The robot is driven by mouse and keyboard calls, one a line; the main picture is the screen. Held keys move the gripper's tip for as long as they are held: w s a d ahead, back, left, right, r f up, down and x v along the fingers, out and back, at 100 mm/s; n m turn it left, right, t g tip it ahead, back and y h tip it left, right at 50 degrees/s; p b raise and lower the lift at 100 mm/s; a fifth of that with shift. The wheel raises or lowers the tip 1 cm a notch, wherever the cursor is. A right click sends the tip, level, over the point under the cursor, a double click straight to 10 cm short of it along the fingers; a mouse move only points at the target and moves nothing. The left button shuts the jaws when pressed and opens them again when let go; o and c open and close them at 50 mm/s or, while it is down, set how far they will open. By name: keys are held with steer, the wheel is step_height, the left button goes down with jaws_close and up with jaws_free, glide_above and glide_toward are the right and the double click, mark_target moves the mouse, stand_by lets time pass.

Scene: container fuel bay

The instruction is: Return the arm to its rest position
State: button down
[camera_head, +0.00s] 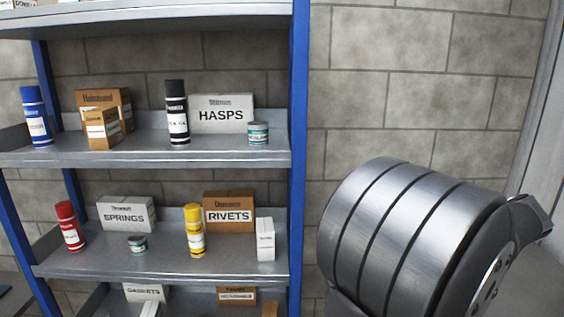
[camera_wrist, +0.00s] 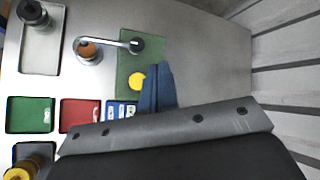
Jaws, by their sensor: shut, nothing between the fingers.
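My gripper (camera_wrist: 158,72) shows in the wrist view as two dark blue fingers. They are pressed together with nothing between them. They extend from a grey bolted plate and black body at the bottom of the picture. The fingertips overlap a green mat (camera_wrist: 130,62) on the grey worktable (camera_wrist: 205,70); their height above it is hard to tell. In the head view a large grey banded cylinder of my own arm fills the lower right, and my gripper is not seen there.
Blue-posted shelving (camera_head: 298,150) with boxes and bottles stands left. The worktable's right side is bare.

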step_height(320, 180, down, 4)
steer(key=shift+f, duration=0.2)
steer(key=shift+r, duration=2.8)
step_height(320, 180, down, 4)
steer(key=shift+f, duration=0.1)
